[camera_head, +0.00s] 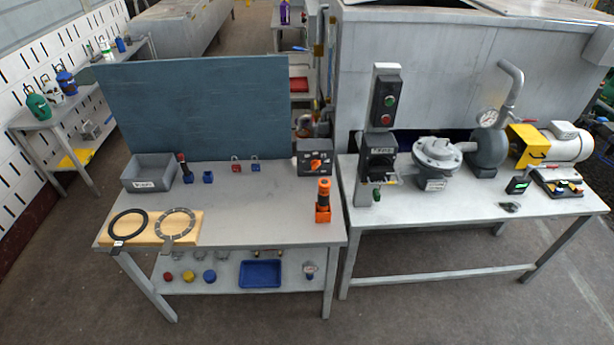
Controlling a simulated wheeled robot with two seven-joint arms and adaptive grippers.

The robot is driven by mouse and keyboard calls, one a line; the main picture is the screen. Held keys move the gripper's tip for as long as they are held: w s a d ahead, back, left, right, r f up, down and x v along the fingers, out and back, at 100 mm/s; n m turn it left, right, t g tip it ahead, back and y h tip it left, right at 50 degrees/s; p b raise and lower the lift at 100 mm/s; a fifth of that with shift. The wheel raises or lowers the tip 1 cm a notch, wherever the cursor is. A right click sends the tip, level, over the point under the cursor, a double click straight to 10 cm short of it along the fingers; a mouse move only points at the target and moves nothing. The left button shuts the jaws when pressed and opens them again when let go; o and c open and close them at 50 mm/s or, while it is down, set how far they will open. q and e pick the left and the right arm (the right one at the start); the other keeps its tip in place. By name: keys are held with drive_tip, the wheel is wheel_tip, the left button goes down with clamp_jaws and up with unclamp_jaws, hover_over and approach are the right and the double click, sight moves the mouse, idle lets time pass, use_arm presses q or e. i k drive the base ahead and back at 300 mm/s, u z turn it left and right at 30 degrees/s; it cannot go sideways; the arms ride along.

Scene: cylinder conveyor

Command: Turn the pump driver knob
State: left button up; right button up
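Two knob-like controls show, and I cannot tell from the picture which is the pump driver knob. A dark switch box (381,148) with a black dial sits low on the grey post of the right table, with a small label that I cannot read. A grey box with an orange rotary knob (315,165) stands at the back right of the left table. The grey pump (487,147) with a round gauge and a yellow-and-white motor (568,144) stands on the right table. Neither of my grippers is in view.
A red and green push-button box (386,101) tops the post. An orange-and-black tool (323,200) stands at the left table's right edge. A grey valve body (437,158) stands right of the post. The left table's middle (260,210) is clear.

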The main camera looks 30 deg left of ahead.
sight(315, 164)
drive_tip(key=u, duration=0.75)
drive_tip(key=i, duration=1.15)
drive_tip(key=u, duration=0.1)
